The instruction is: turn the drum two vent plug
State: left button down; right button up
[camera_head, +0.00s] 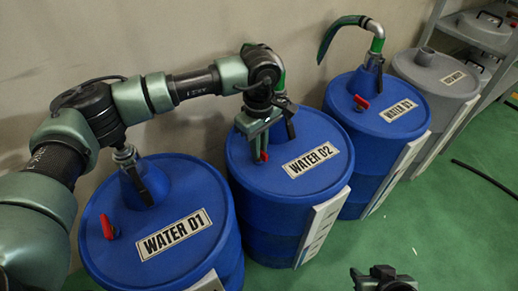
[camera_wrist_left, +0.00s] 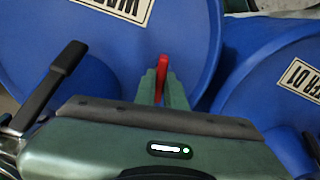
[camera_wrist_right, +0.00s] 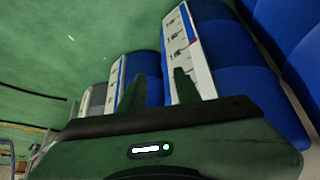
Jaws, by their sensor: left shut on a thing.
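Drum two (camera_head: 238,170) is the blue drum labelled WATER 02, in the middle of the head view. Its red vent plug (camera_head: 264,157) is on the lid, left of the label. My left gripper (camera_head: 261,145) reaches down onto the lid and is shut on the red plug. In the left wrist view the red plug (camera_wrist_left: 163,66) sticks up between the fingertips. My right gripper (camera_head: 384,277) is at the bottom of the head view, away from the drums. In the right wrist view its fingers (camera_wrist_right: 157,90) stand apart with nothing between them.
Blue drum WATER 01 (camera_head: 196,265) stands left, with its own red plug (camera_head: 108,227). Blue drum WATER 03 (camera_head: 350,150) stands right, with a red plug (camera_head: 361,102) and a green hose (camera_head: 338,35). A grey drum (camera_head: 425,75) stands beyond. The green floor in front is mostly clear.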

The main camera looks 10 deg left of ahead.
pick_arm(q)
jog(key=shift+r+m+b, duration=0.1)
jog(key=shift+m+b, duration=0.2)
jog(key=shift+m, duration=0.9)
pick_arm(e)
jog(key=shift+w+a+r+t+y, duration=0.1)
jog(key=shift+w+a+r+t, duration=0.2)
jog(key=shift+w, duration=0.35)
jog(key=shift+w+a+r+t+y, duration=0.15)
jog(key=shift+w+r+t, duration=0.25)
jog(key=shift+w, duration=0.3)
jog(key=shift+w+a+r+t+y, duration=0.1)
jog(key=shift+w+a+r+t, duration=0.25)
jog(key=shift+w, duration=0.3)
jog(key=shift+d, duration=0.1)
pick_arm(q)
jog(key=c, duration=1.5)
grip_release()
